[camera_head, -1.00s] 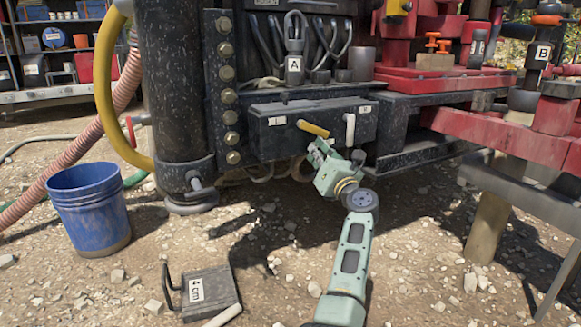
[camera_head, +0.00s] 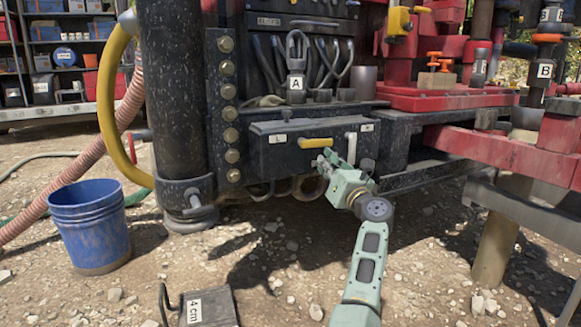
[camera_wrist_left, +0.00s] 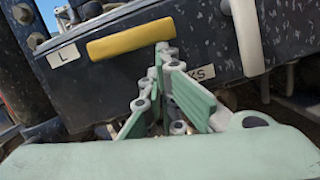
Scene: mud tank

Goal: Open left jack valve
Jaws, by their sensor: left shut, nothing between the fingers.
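The left jack valve handle is a yellow lever (camera_head: 316,142) on the front of a dark box (camera_head: 275,155), beside a label marked L (camera_head: 281,139). It lies about level along the box face. In the left wrist view the yellow lever (camera_wrist_left: 130,38) shows above the fingers, with the L label (camera_wrist_left: 63,54) at its left. My left gripper (camera_head: 325,160) is shut and empty just below the lever's right end. Its fingertips (camera_wrist_left: 165,52) are very close to that end; whether they touch it, I cannot tell. My right gripper is not in view.
A white lever (camera_head: 351,147) hangs upright to the right of the yellow one, and it also shows in the left wrist view (camera_wrist_left: 245,35). A thick dark column (camera_head: 172,90) stands left of the box. A blue bucket (camera_head: 90,225) and a "4 cm" block (camera_head: 208,308) are on the gravel.

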